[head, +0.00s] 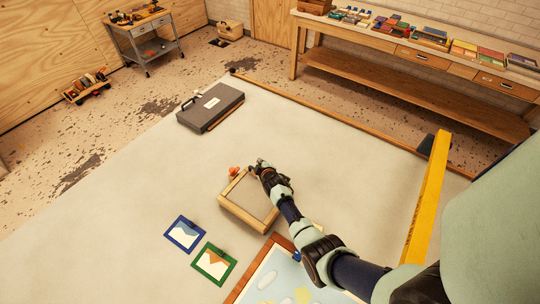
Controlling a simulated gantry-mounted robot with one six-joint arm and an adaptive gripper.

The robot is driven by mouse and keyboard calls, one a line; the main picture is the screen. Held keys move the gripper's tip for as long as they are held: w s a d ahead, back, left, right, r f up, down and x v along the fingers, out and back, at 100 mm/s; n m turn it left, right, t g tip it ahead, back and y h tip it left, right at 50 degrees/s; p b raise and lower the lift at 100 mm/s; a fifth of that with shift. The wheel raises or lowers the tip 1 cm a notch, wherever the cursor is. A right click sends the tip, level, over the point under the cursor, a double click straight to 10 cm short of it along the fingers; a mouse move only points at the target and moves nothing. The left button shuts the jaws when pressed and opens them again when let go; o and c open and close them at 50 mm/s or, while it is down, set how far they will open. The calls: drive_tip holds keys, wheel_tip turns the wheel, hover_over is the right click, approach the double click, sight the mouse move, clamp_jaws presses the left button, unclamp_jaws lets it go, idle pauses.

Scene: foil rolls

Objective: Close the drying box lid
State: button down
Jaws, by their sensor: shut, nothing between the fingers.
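A low wooden box (232,208) with a pale wood frame and a flat grey top panel sits in the middle of the table; it looks like the drying box. Its grey panel (248,194) lies level within the frame, and no raised lid shows. From this angle I cannot tell whether the panel is the lid or the box's inside. My gripper (259,164) is shut and empty at the box's far right corner, over or just beside the frame. I cannot tell whether it touches the wood. The arm hides part of the right side.
A small orange object (234,171) lies by the box's far corner. Blue (184,233) and green (214,263) framed pictures lie front left. A wood-framed light-blue panel (262,283) is in front. A dark case (210,107) lies far left, and a yellow bar (428,195) stands right.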

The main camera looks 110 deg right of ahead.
drive_tip(key=s+a+r+p, duration=0.3)
drive_tip(key=s+a+r, duration=0.1)
drive_tip(key=r, duration=0.4)
drive_tip(key=shift+s+a+r, duration=0.2)
drive_tip(key=shift+s+a, duration=0.15)
drive_tip(key=shift+s, duration=0.35)
